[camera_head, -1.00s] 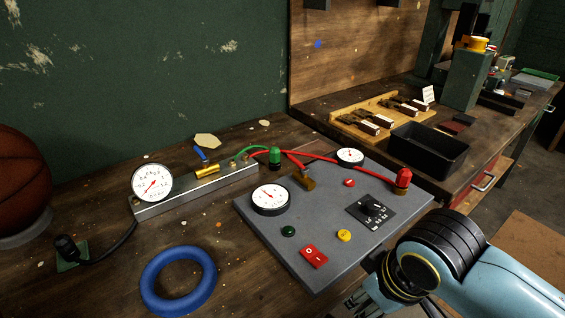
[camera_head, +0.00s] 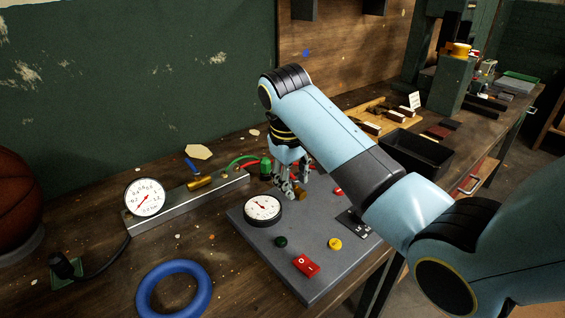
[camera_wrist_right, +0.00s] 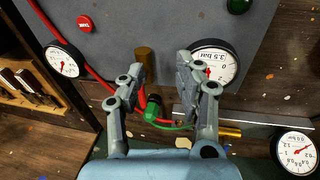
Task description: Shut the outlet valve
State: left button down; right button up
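On the grey panel (camera_head: 300,228) stands a brass valve body (camera_head: 300,194), mostly behind my right gripper (camera_head: 288,187). In the wrist view its brass body (camera_wrist_right: 145,63) lies near the left fingertip, and part of its red lever (camera_wrist_right: 140,98) shows between the fingers. My right gripper (camera_wrist_right: 160,72) points down over the panel, open and empty. A second brass valve (camera_head: 201,182) with a blue handle (camera_head: 191,165) sits on the metal manifold. No label shows which valve is the outlet. My left gripper is not in view.
A green coupling (camera_head: 265,168) with a green hose stands close behind the gripper. A round gauge (camera_head: 263,209) is left of it. A red switch (camera_head: 306,265), yellow button (camera_head: 335,244) and green button (camera_head: 281,242) lie nearer. A blue ring (camera_head: 147,290) lies at front left.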

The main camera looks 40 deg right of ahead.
jog(key=w+d+r+g, duration=0.1)
jog(key=w+r, duration=0.7)
jog(key=f, duration=0.3)
jog(key=d+f, duration=0.1)
jog(key=f, duration=0.2)
jog(key=d+f, duration=0.1)
jog(key=f, duration=0.3)
jog(key=shift+w+d+f, duration=0.1)
jog(key=shift+w, duration=0.25)
jog(key=shift+c, duration=0.4)
grip_shut()
